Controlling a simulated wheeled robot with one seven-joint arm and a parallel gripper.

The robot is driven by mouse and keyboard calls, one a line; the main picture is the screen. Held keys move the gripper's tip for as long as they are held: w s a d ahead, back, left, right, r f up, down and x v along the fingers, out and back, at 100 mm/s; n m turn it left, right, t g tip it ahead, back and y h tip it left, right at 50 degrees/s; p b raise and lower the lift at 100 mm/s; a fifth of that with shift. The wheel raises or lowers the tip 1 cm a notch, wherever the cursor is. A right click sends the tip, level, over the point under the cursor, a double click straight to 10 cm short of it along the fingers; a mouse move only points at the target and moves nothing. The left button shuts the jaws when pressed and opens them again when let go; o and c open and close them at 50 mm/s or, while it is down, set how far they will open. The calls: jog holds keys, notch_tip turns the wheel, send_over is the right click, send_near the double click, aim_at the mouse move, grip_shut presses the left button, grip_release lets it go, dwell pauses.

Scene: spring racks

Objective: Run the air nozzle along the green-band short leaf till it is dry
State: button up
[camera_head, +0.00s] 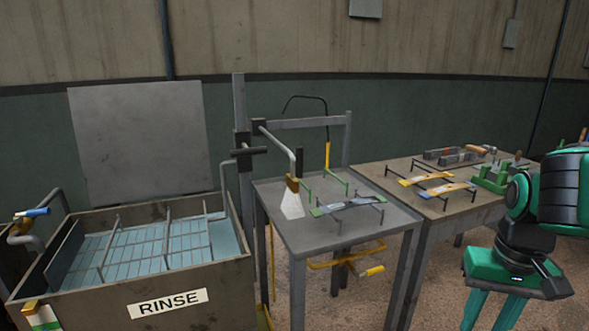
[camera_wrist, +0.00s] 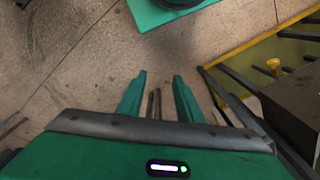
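A short grey leaf with a green band (camera_head: 318,211) lies across a small wire rack on the grey middle table in the head view. Whether its surface is wet is too small to tell. A bent pipe ends in a brown collar above a white cone (camera_head: 292,204) at the table's left side. A thin black curved tube with a yellow handle (camera_head: 327,155) hangs behind the table; I cannot tell for certain which is the air nozzle. My gripper (camera_head: 490,309) is at the lower right, well away from the leaf; in the wrist view (camera_wrist: 159,78) its fingers are apart and empty.
The rinse tank (camera_head: 170,303) with water and wire dividers stands at the left. The right bench (camera_head: 402,164) holds yellow- and blue-marked leaves, tools and a green block. A yellow-handled frame (camera_head: 345,262) is under the middle table. Bare floor lies below my gripper.

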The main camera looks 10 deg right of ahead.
jog(key=w+a+n+t, duration=0.1)
jog(key=w+n+t, duration=0.25)
jog(key=w, duration=0.85)
jog(key=n+t+y, duration=0.6)
jog(key=n+t, duration=0.1)
jog(key=t, duration=0.6)
send_near(301, 154)
jog(key=x, duration=0.4)
jog(key=shift+w+f, duration=0.1)
jog(key=shift+w, duration=0.25)
jog(key=x, duration=1)
jog(key=shift+w+a, duration=0.1)
jog(key=shift+w, duration=0.05)
jog(key=shift+m, duration=0.25)
grip_shut()
